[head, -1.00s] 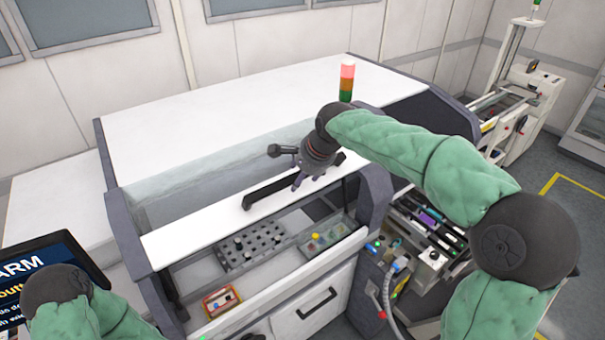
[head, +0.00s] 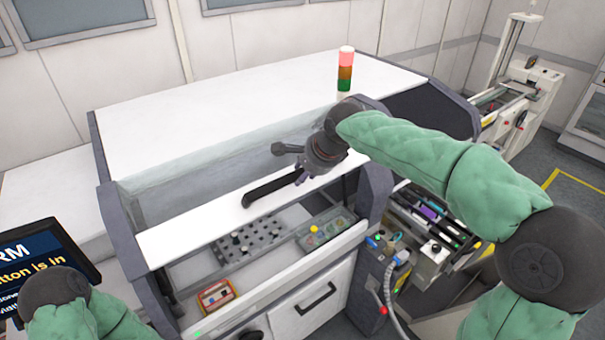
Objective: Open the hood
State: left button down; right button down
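The hood is a white panel (head: 204,226) with a clear window (head: 205,178) above it, set in the grey frame of a large white machine. A long black handle (head: 262,192) runs across the panel. The hood looks down, with an open gap under its lower edge. My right gripper (head: 288,164) is above the right part of the handle, its dark fingers spread apart. One finger points left and another points down by the handle; I cannot tell whether it touches. My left forearm is at the bottom left, and its gripper is out of view.
A signal tower (head: 345,70) stands behind my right arm. A screen (head: 48,262) is at the left. Below the hood lie a grey tray with knobs (head: 250,243) and a red box (head: 216,296). Feeders (head: 440,215) and a hose (head: 390,285) are at the right.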

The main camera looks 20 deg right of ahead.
notch_tip(320, 180, down, 7)
jog(key=s+d+t+b, duration=0.1)
jog(key=s+b, duration=0.1)
jog(key=b, duration=0.7)
jog(key=shift+s+f+t+y, duration=0.15)
jog(key=shift+s+t+y, duration=0.15)
jog(key=shift+s, duration=0.05)
jog(key=c, duration=0.8)
grip_release()
jog(key=v, duration=1.2)
jog(key=shift+w, duration=0.1)
